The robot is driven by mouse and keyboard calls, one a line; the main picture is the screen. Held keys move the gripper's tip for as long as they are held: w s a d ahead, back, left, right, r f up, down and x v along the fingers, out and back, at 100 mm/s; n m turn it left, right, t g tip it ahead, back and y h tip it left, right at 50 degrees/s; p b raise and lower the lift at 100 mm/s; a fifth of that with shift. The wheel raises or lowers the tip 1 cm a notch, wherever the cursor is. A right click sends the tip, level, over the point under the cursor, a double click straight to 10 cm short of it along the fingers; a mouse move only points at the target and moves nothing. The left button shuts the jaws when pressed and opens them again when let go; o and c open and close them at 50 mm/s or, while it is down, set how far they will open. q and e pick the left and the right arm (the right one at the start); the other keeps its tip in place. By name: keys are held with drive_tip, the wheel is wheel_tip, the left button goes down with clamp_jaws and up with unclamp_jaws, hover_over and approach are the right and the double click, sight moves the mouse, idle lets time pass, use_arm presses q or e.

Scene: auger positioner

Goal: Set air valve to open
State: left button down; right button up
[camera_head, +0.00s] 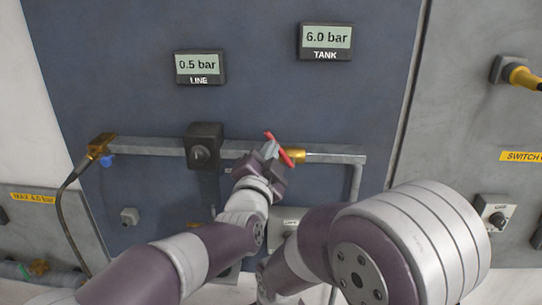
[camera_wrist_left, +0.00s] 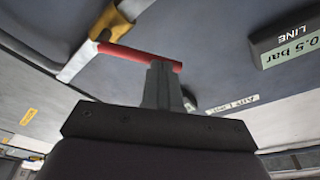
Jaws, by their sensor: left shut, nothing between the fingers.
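The air valve has a red lever handle (camera_head: 280,149) on a brass body (camera_head: 297,156) in the grey pipe. The handle stands at a slant across the pipe, its free end toward the upper left. In the left wrist view the red handle (camera_wrist_left: 140,56) runs from the brass body (camera_wrist_left: 108,27) to my fingertips. My left gripper (camera_head: 269,150) is shut and empty, its tips beside the handle near its free end. I cannot tell whether they touch. The shut fingers also show in the wrist view (camera_wrist_left: 161,85). My right gripper is not in view.
The LINE display (camera_head: 199,67) reads 0.5 bar and the TANK display (camera_head: 326,42) reads 6.0 bar. A black regulator box (camera_head: 203,146) sits on the pipe left of my gripper. A brass fitting (camera_head: 100,147) with a hose is farther left.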

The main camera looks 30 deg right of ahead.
use_arm(q)
drive_tip(key=n+b, duration=0.2)
drive_tip(key=b, duration=0.1)
drive_tip(key=shift+w+a+f+t, duration=0.15)
drive_tip(key=shift+a+f+t, duration=0.15)
drive_tip(key=shift+a+f, duration=0.05)
idle(0.3)
idle(1.1)
